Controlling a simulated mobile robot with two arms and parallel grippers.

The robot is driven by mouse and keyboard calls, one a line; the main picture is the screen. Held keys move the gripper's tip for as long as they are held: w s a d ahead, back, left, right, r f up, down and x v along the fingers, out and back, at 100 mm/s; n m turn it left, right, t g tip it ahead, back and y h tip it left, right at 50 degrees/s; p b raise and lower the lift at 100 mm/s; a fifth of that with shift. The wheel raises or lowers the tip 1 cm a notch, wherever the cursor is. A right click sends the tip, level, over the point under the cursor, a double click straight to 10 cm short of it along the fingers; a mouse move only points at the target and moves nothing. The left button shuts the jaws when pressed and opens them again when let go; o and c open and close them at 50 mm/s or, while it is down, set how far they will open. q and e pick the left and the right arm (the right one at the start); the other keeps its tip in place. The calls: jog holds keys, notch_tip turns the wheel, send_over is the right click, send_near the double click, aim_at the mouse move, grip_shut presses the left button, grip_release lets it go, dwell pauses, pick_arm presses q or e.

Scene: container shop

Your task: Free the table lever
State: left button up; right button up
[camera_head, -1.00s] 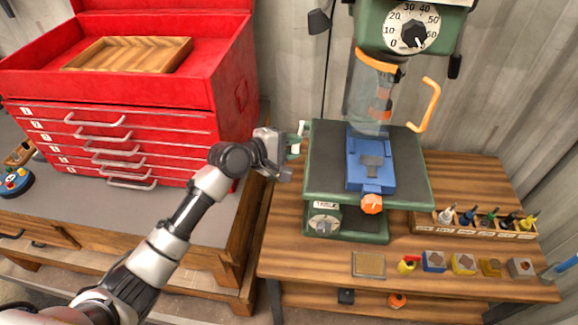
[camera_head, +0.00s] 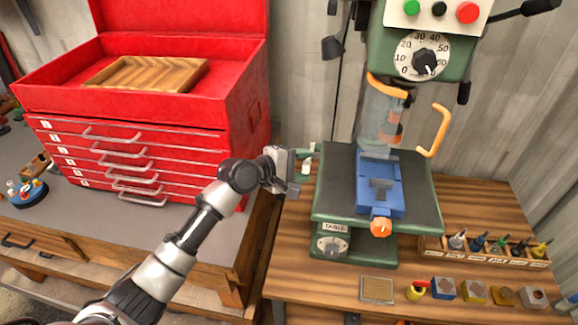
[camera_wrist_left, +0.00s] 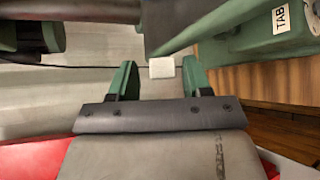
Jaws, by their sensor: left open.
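The green drill press has a dark-topped table (camera_head: 335,190) with a blue vise (camera_head: 379,185) on it. A TABLE label (camera_head: 335,227) and a round grey knob (camera_head: 331,247) are on the green part below. My left gripper (camera_head: 299,170) is open at the table's left edge. In the left wrist view, its green fingers (camera_wrist_left: 159,67) stand apart, with a small pale block (camera_wrist_left: 162,68) showing between their tips. I cannot tell whether this block is the lever's end or whether a finger touches it. The TABLE label also shows in the left wrist view (camera_wrist_left: 281,18).
A red tool chest (camera_head: 150,105) stands left of my arm. A bit rack (camera_head: 485,250) and several small blocks sit on the wooden bench (camera_head: 400,270) at the right.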

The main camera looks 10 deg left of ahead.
pick_arm(q)
jog(key=b+v, duration=0.2)
jog(key=v, duration=0.8)
jog(key=shift+b, duration=0.35)
jog(key=shift+a, duration=0.1)
